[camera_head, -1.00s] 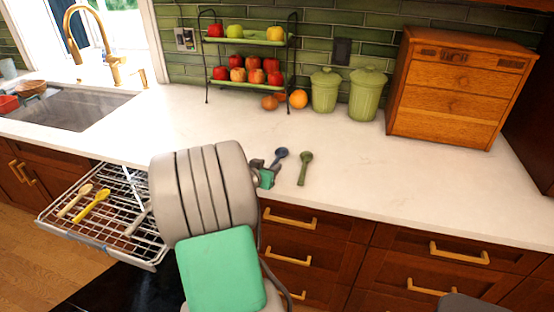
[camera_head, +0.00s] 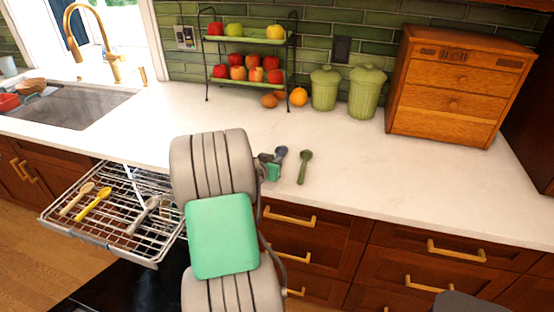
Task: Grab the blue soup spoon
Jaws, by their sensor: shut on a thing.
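The blue soup spoon (camera_head: 280,154) is at the counter's front part, its bowl showing just right of my arm. My gripper (camera_head: 273,167) is at the spoon, shut on it, mostly hidden behind my arm's grey and green links. The spoon's handle is hidden by the gripper. I cannot tell whether the spoon is lifted off the counter.
A green spoon (camera_head: 304,167) lies close to the right on the white counter (camera_head: 400,180). A pulled-out dishwasher rack (camera_head: 112,245) at left holds a wooden spoon (camera_head: 77,198), a yellow spoon (camera_head: 93,204) and a grey spoon (camera_head: 142,213). Canisters (camera_head: 366,92) stand behind; the right counter is clear.

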